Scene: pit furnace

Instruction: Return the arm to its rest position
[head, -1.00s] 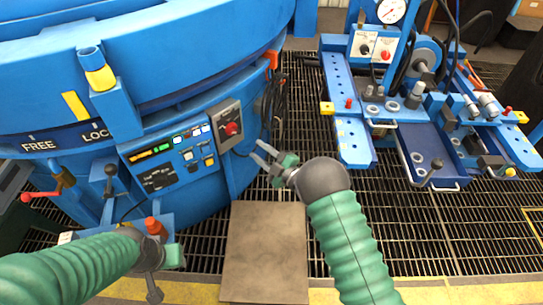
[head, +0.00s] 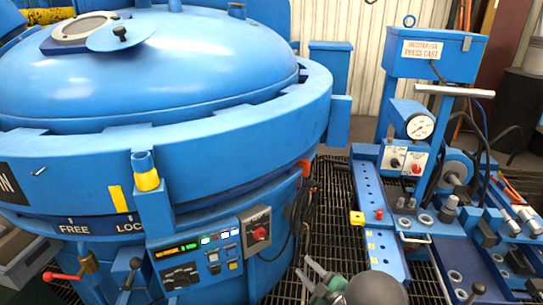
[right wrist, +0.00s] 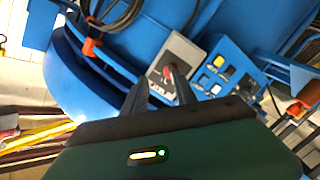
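My right arm is mostly cut off by the lower edge. My left arm and gripper are outside the head view.
The blue pit furnace (head: 235,120) with its domed lid fills the left. Its control panel (head: 200,262) faces me, and a red-handled lever (head: 62,276) is at lower left. The press cart (head: 368,212) stands at right. Cables hang between them above grating.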

